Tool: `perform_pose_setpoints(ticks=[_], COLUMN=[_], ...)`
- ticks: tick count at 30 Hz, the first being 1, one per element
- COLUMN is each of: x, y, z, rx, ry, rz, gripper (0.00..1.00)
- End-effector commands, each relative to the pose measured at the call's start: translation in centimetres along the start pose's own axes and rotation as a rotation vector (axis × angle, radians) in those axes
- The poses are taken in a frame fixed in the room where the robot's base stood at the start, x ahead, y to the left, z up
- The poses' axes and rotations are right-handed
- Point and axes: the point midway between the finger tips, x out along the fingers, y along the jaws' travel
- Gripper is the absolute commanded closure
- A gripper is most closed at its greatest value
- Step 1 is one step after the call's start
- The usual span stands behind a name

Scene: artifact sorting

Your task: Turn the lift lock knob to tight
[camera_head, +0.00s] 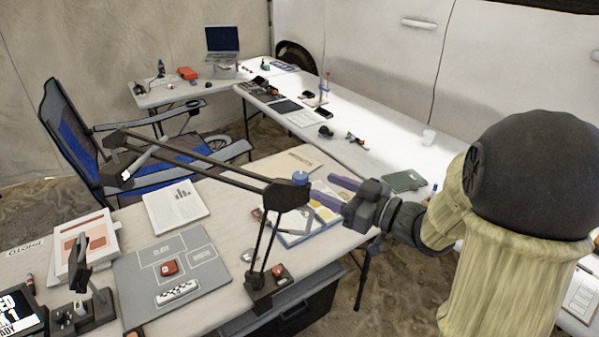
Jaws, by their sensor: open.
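A dark jointed boom arm (215,165) is clamped at the front edge of the near table. At its elbow sits a round blue knob (300,177), the only knob I make out near my gripper; no label or tight mark is readable on it. Nothing shows between the fingers. The fingertips are just right of the blue knob; whether they touch the elbow I cannot tell.
A grey mat (205,262) with a red item lies on the near table, beside papers (176,207) and a small stand (85,310). A folding chair (75,130) stands behind.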

Motion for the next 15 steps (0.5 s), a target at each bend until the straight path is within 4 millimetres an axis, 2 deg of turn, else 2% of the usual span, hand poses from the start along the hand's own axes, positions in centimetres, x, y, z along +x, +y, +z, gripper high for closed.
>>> perform_pose_setpoints(ticks=[9,15], x=[5.7,7.7], y=[-0.1,0.0], z=[-0.1,0.0], rx=[0.001,0.0], ry=[-0.001,0.0], rz=[-0.005,-0.001], gripper=[0.49,0.49])
